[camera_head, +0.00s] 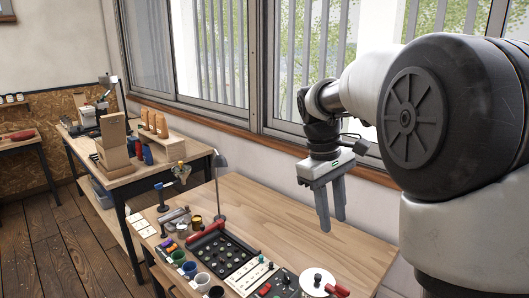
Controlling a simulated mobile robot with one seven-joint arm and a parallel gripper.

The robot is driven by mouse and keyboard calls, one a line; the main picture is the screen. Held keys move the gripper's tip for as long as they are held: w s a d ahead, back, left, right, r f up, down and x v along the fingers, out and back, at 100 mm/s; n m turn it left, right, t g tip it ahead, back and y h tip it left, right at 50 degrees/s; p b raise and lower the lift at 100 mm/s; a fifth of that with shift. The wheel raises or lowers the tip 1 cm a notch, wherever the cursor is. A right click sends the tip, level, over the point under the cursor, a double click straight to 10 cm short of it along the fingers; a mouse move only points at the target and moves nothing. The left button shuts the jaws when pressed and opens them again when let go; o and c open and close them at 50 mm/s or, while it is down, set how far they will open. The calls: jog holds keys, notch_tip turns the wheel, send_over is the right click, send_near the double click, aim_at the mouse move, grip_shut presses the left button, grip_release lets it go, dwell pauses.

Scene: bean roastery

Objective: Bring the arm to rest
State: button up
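My arm reaches in from the right of the head view, with its large black and white joint close to the camera. My gripper (333,225) hangs with its fingers pointing down above the right part of the wooden table (305,225). A narrow gap shows between its two grey fingers, and nothing is seen between them. The fingers appear clear of the tabletop, though the exact height is hard to tell.
A black tray with holes (222,250), several cups, a white round lid (318,281) and small parts crowd the table's front. A grey lamp (219,175) stands at its back left. A second bench (133,176) is further left. Windows are behind my arm; the table's right side is bare.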

jog(key=s+a+r+m+t+y, duration=0.1)
jog(key=s+m+t, duration=0.2)
jog(key=s, duration=0.7)
jog(key=s+a+r+m+t+y+p, duration=0.1)
jog(key=s+a+m+t, duration=0.1)
jog(key=s, duration=0.8)
jog(key=shift+s+a+m+t, duration=0.2)
jog(key=shift+s+m+t, duration=0.05)
jog(key=shift+m+t, duration=0.4)
jog(key=shift+r, duration=0.1)
